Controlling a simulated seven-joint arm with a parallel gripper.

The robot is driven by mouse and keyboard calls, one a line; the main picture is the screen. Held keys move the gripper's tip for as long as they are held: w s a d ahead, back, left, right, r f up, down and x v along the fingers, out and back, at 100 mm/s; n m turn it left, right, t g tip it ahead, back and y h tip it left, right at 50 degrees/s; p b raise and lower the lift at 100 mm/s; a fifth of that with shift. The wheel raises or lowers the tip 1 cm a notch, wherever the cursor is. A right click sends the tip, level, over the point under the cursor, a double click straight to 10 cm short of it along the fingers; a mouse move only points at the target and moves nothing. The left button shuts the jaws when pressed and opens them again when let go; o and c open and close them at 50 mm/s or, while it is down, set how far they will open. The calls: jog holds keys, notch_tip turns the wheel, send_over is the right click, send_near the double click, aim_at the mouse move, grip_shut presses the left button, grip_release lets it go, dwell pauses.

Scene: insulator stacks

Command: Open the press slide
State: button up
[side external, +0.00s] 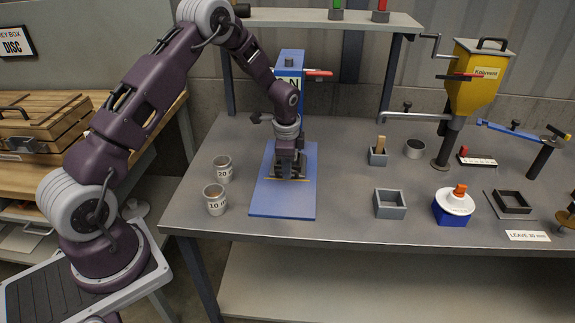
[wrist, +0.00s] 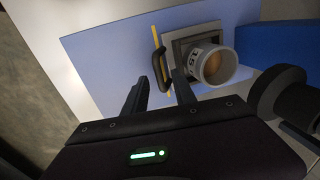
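The press (side external: 290,80) has a blue column, a red-ended lever and a blue base plate (side external: 283,205). In the wrist view the grey press slide (wrist: 186,42) lies on the light blue plate (wrist: 110,60), with a dark bar handle (wrist: 158,62) at its front by a yellow line. A pale cup with brown contents (wrist: 213,65) stands on the slide. My gripper (side external: 288,172) points down low over the base plate and hides most of the slide in the side view. In the wrist view my gripper (wrist: 160,82) has its fingers apart, close to the handle; whether they touch it is unclear.
Two labelled cups, marked 20 (side external: 223,169) and 10 (side external: 215,199), stand just left of the base plate. A grey square box (side external: 389,204) and a blue-and-white device (side external: 453,206) stand to the right. The table front before the plate is clear.

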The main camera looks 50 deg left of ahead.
jog(key=shift+c, duration=0.4)
grip_shut()
dwell(0.9)
